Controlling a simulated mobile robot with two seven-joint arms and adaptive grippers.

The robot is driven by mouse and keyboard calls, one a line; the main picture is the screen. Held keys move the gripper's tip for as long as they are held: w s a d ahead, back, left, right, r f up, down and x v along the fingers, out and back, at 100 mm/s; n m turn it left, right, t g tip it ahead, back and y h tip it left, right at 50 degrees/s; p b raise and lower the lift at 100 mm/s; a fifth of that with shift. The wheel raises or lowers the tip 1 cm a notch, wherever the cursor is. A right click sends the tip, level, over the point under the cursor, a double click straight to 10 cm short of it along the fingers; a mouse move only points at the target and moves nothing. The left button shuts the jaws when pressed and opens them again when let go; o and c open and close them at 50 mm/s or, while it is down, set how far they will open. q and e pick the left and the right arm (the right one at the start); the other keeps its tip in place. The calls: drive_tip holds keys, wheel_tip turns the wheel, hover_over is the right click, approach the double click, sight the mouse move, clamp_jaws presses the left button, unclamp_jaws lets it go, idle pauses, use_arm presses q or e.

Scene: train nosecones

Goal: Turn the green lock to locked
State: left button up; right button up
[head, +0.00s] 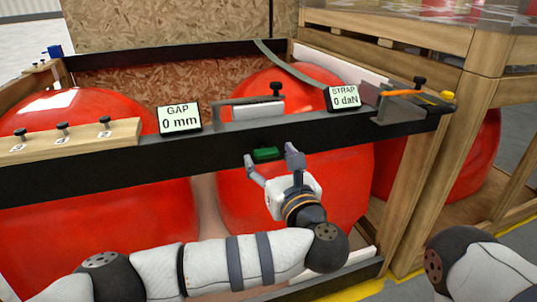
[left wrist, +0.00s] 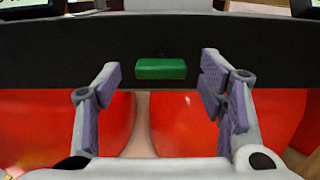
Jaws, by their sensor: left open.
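The green lock (head: 265,154) is a small green block on the front face of the black crossbar (head: 330,131). In the left wrist view the green lock (left wrist: 161,69) lies lengthwise, level with the bar, near the middle between the fingers. My left gripper (head: 272,158) is open, with one finger on each side of the lock in the head view. In the left wrist view the open fingers of my left gripper (left wrist: 161,80) show free space around the lock, and I see no clear contact. My right gripper is not in view.
Red nosecones (head: 95,235) stand behind and below the bar in a wooden crate. A GAP display (head: 180,118) reads 0 mm and a STRAP display (head: 344,97) reads 0 daN. A wooden strip with several pegs (head: 70,141) is at the left. A wooden post (head: 425,170) stands at the right.

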use_arm(q)
drive_tip(key=shift+x, duration=1.05)
drive_tip(key=shift+d, duration=0.1)
drive_tip(key=c, duration=1.2)
drive_tip(key=shift+o, duration=0.2)
